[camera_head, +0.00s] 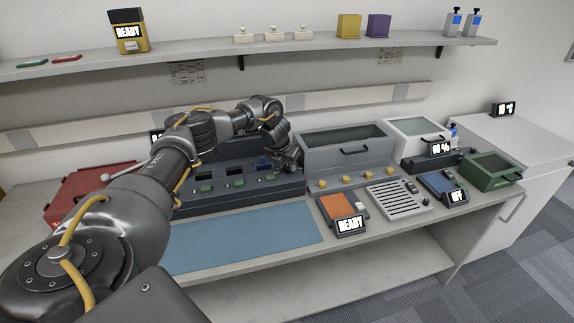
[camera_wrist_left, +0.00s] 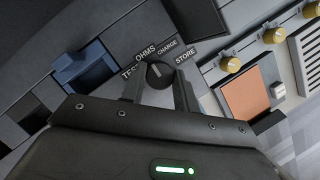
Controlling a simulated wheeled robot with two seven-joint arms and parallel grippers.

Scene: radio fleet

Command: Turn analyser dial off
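The analyser (camera_head: 240,190) is a long dark bench unit with several slots and green tabs. Its small round dark dial (camera_wrist_left: 158,74) shows in the left wrist view, with a pale pointer mark and the labels TEST, OHMS, CHARGE and STORE around its far side. In the head view my gripper and wrist hide the dial. My left gripper (camera_wrist_left: 159,88) is at the analyser's right end, one finger on each side of the dial, and appears closed against it. It also shows in the head view (camera_head: 288,166). My right gripper is in neither view.
A grey open bin (camera_head: 345,152) stands right of my gripper. In front are brass knobs (camera_head: 346,181), an orange-topped READY unit (camera_head: 340,210) and a slatted grey unit (camera_head: 398,198). A blue mat (camera_head: 240,240) lies clear. A red box (camera_head: 85,192) is at left.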

